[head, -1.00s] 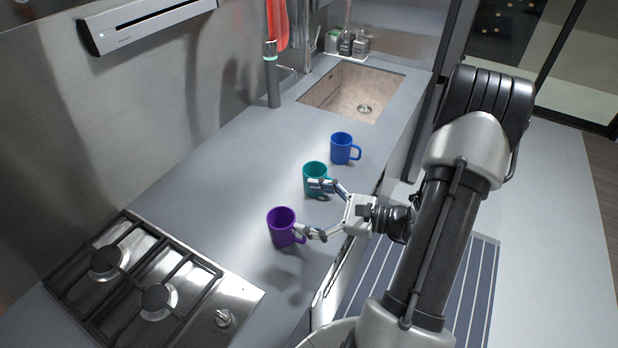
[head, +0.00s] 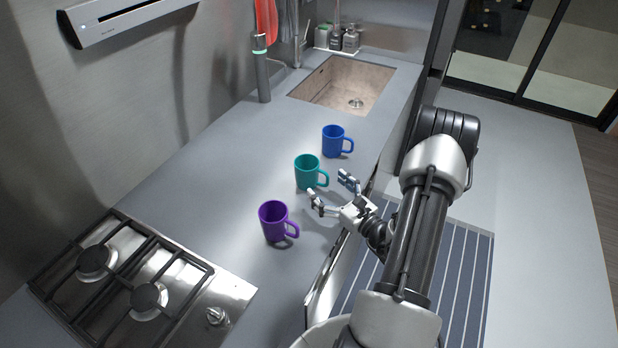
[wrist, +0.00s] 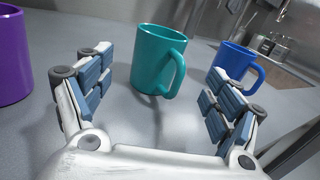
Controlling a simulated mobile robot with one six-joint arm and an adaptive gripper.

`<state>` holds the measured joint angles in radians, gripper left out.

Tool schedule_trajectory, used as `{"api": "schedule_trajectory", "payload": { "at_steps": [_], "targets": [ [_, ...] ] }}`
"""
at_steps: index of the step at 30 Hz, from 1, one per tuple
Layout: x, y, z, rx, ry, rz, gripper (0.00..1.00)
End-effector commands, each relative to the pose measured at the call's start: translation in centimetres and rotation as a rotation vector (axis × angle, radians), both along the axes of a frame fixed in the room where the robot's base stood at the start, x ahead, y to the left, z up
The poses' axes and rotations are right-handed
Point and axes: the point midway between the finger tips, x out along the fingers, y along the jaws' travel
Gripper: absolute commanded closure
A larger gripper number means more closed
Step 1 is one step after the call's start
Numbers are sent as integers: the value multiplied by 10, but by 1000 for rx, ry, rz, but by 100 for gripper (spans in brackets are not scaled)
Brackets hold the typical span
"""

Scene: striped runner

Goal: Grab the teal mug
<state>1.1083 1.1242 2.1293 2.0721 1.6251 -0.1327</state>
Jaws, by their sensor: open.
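The teal mug (head: 306,171) stands upright on the grey counter, between the other two mugs, with its handle toward the right. My gripper (head: 332,187) is open and empty, just in front of the teal mug on its handle side. In the wrist view the teal mug (wrist: 157,58) shows between the two spread fingers of my gripper (wrist: 158,98), a little beyond their tips and not touched. Its handle points right toward the right finger.
A purple mug (head: 274,221) stands close by on the left finger's side. A blue mug (head: 333,141) stands beyond, toward the sink (head: 345,82). The gas hob (head: 140,285) lies at lower left. Bare counter (head: 225,165) lies behind the mugs.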

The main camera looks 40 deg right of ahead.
Motion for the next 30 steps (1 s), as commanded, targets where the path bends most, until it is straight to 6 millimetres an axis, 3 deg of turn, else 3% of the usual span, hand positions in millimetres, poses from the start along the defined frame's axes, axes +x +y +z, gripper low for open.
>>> {"api": "schedule_trajectory", "payload": {
  "at_steps": [3, 10, 18, 27, 30],
  "targets": [
    [16, 0, 0, -2, -1, 3, 16],
    [32, 0, 1, -1, -1, 3, 16],
    [69, -1, 3, -1, 0, 3, 16],
    [74, -1, 4, 0, 0, 0, 16],
    [73, -1, 4, 0, 0, 0, 23]
  ]
}}
